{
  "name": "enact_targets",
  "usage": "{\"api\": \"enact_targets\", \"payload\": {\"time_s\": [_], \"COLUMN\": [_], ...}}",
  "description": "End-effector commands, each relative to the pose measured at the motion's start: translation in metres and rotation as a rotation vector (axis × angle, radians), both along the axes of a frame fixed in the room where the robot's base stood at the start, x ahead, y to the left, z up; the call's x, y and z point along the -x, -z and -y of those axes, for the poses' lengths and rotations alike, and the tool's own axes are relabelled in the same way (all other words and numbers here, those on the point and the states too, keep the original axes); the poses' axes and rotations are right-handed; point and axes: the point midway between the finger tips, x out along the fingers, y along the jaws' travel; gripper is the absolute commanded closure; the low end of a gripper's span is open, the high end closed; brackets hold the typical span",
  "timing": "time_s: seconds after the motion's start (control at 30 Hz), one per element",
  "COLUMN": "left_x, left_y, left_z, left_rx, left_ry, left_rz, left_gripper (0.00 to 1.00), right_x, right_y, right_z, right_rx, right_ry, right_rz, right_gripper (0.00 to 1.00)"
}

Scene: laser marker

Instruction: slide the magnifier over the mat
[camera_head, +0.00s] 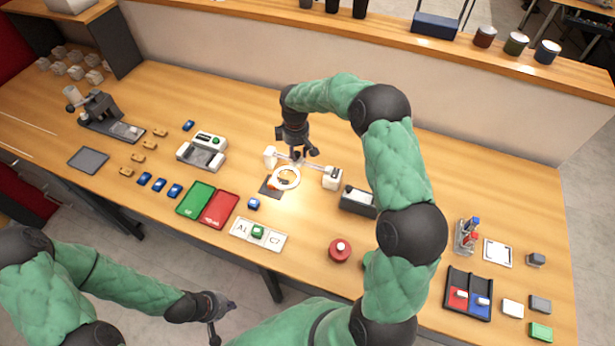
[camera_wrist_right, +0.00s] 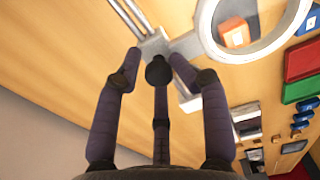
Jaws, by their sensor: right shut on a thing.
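The magnifier (camera_head: 287,178) is a white ring on a carriage that rides a pale rail between two white end blocks. The dark square mat (camera_head: 265,190) lies just left of the ring in the head view, partly under it. A small orange piece on the mat shows through the ring (camera_wrist_right: 247,54) in the right wrist view (camera_wrist_right: 235,34). My right gripper (camera_head: 298,153) is shut on the magnifier's carriage, behind the ring; its fingers (camera_wrist_right: 153,68) close around it. My left gripper (camera_head: 222,318) hangs off the table's front edge, empty, with fingers apart.
The rail's end blocks stand left (camera_head: 270,157) and right (camera_head: 332,179). A blue piece (camera_head: 253,204), a lettered board (camera_head: 258,235) and green (camera_head: 197,200) and red (camera_head: 220,209) mats lie in front. A black box (camera_head: 358,201) stands to the right.

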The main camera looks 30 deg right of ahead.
Motion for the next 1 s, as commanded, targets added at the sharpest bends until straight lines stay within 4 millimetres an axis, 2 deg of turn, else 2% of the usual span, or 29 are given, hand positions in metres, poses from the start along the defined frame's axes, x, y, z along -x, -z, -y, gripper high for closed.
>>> {"api": "enact_targets", "payload": {"time_s": [0.03, 0.27, 0.53, 1.0], "left_x": [0.000, 0.000, 0.000, 0.000], "left_y": [0.001, 0.001, 0.001, 0.001], "left_z": [0.000, 0.000, 0.000, 0.000], "left_rx": [0.000, 0.000, 0.000, 0.000], "left_ry": [0.000, 0.000, 0.000, 0.000], "left_rz": [0.000, 0.000, 0.000, 0.000], "left_gripper": [1.00, 1.00, 1.00, 1.00], "right_x": [0.000, -0.007, -0.017, -0.037], "right_y": [0.008, 0.011, 0.012, 0.009], "right_z": [-0.001, -0.009, -0.018, -0.032], "right_rx": [0.002, 0.002, 0.001, 0.002], "right_ry": [-0.003, -0.005, -0.005, -0.002], "right_rz": [-0.008, -0.014, -0.015, -0.009], "right_gripper": [0.79, 0.80, 0.73, 0.71]}}
